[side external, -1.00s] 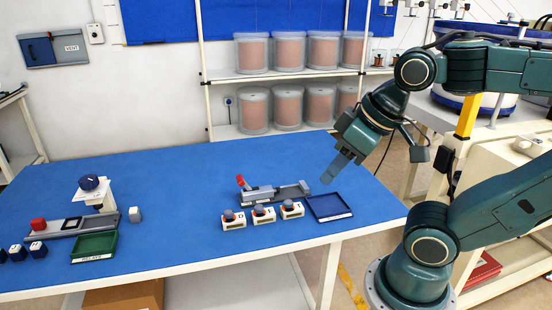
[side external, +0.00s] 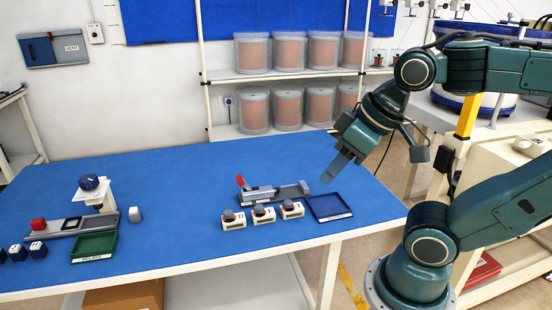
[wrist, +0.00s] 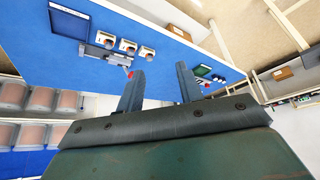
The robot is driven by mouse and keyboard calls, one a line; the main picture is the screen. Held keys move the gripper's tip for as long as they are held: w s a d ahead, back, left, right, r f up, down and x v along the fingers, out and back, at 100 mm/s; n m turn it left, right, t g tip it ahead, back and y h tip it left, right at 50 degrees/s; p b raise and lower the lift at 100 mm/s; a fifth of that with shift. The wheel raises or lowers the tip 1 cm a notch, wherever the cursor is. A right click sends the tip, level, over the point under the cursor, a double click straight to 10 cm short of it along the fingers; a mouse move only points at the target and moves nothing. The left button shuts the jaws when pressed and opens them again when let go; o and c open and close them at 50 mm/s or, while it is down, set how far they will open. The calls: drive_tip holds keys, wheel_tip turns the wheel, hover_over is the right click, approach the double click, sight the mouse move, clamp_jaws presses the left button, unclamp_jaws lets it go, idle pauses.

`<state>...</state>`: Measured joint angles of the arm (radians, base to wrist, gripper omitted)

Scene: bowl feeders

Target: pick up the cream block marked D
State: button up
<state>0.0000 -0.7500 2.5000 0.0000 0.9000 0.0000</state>
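My gripper (side external: 335,172) hangs above the table, to the right of and apart from the row. In the wrist view its two fingers (wrist: 160,88) are spread with nothing between them. The three blocks also show there, small, beyond the left finger; the one nearest the finger (wrist: 147,52) appears to be the D block.
A grey fixture with a red handle (side external: 262,193) stands just behind the blocks. A dark blue tray (side external: 347,215) lies to their right. The table's middle is clear.

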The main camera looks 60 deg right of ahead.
drive_tip(key=shift+o, duration=0.2)
drive_tip(key=o, duration=0.6)
drive_tip(key=shift+c, duration=0.2)
drive_tip(key=shift+w, duration=0.1)
drive_tip(key=w+d+f+m+g+y, duration=0.1)
drive_tip(key=w+d+f+m, duration=0.1)
drive_tip(key=w+m, duration=0.55)
drive_tip(key=w+d+f+m+y, duration=0.1)
drive_tip(key=w+d+f+m, duration=0.3)
drive_tip(key=w, duration=0.6)
drive_tip(key=w+d+f+m+y, duration=0.1)
drive_tip(key=w+d+f+m, duration=0.3)
drive_tip(key=f+m, duration=0.3)
drive_tip(key=w+d+f+m+y, duration=0.1)
drive_tip(key=w+d+f+m, duration=0.4)
drive_tip(key=w+f+m, duration=0.1)
drive_tip(key=shift+f+m, duration=0.85)
drive_tip(key=shift+m, duration=0.4)
